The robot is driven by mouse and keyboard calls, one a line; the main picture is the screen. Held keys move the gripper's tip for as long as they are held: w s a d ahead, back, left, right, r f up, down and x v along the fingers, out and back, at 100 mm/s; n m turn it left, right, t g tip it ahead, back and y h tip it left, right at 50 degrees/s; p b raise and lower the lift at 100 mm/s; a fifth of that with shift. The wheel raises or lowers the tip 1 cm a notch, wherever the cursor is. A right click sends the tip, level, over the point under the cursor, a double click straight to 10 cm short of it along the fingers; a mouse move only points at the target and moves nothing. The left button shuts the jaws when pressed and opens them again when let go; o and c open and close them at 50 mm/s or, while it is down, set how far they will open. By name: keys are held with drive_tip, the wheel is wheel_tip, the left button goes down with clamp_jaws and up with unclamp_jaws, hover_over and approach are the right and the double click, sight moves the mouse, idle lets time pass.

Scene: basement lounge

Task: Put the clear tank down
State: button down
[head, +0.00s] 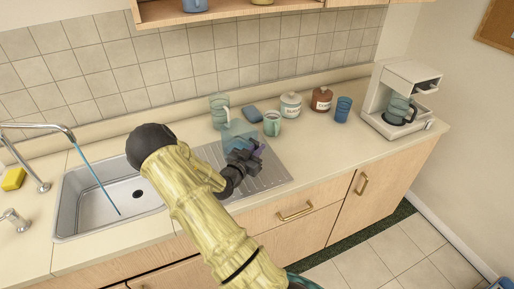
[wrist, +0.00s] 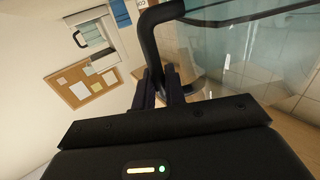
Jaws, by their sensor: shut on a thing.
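The clear tank (head: 236,134) is see-through and bluish, with a dark handle. In the head view it is over the sink's ribbed drainboard (head: 268,178), partly hidden behind my gripper (head: 257,149). In the wrist view the tank's clear wall (wrist: 250,45) fills the upper right, and its dark handle (wrist: 149,40) runs down to my gripper (wrist: 165,88). My fingers are shut on the handle. I cannot tell whether the tank's base touches the drainboard or hangs above it.
Behind the tank stand a glass jug (head: 218,108), a blue block (head: 252,115), a pale green mug (head: 272,124), a white jar (head: 290,106), a brown jar (head: 321,100) and a blue cup (head: 343,109). A coffee machine (head: 385,85) is right. The counter's front right is clear. The sink (head: 85,208) is left.

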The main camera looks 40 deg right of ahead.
drive_tip(key=shift+f, duration=0.1)
drive_tip(key=c, duration=1.5)
unclamp_jaws()
drive_tip(key=shift+o, duration=0.2)
drive_tip(key=shift+a, duration=0.2)
drive_tip(key=b+v, duration=0.3)
drive_tip(key=v, duration=0.8)
drive_tip(key=shift+s+a, duration=0.25)
drive_tip(key=shift+a, duration=0.05)
